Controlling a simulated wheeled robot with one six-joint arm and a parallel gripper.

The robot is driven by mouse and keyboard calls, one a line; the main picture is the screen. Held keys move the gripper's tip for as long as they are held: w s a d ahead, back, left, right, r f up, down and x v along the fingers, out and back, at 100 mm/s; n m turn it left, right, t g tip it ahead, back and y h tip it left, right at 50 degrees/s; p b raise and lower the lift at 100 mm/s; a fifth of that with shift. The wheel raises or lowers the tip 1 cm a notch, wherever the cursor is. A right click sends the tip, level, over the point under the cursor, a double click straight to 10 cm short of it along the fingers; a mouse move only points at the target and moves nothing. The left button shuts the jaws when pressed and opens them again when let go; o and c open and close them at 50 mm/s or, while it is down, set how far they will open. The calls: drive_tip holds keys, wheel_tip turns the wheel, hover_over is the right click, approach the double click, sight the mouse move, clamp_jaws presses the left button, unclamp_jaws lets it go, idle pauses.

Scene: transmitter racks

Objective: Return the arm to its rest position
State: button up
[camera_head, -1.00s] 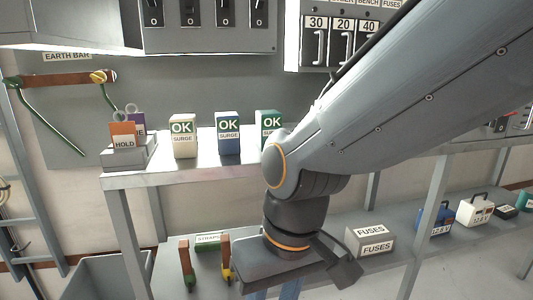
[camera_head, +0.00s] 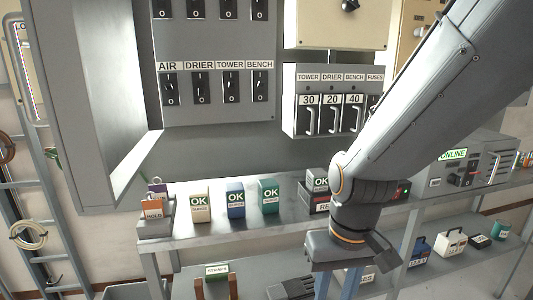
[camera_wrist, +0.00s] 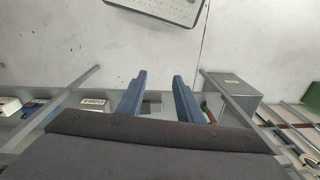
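My arm (camera_head: 400,110) comes in from the upper right of the head view and bends down at the elbow. My gripper (camera_head: 337,284) points down in front of the shelf unit, its lower end partly cut off by the picture edge. In the wrist view the two blue fingers of my gripper (camera_wrist: 159,78) stand apart with nothing held between them. Pale floor lies beyond the fingertips.
The upper shelf (camera_head: 225,235) bears OK surge blocks in white (camera_head: 200,205), blue (camera_head: 235,198) and green (camera_head: 269,195). A grey switch panel (camera_head: 215,75) and a fuse panel (camera_head: 330,110) hang above. A grey bin (camera_wrist: 232,90) stands on the floor.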

drive_tip(key=s+d+r+m+p, duration=0.1)
drive_tip(key=s+d+r+p, duration=0.1)
drive_tip(key=d+r+p, duration=0.4)
drive_tip(key=shift+d+r+m+h+p, duration=0.35)
drive_tip(key=shift+r+p, duration=0.5)
drive_tip(key=shift+p, duration=0.65)
idle(0.5)
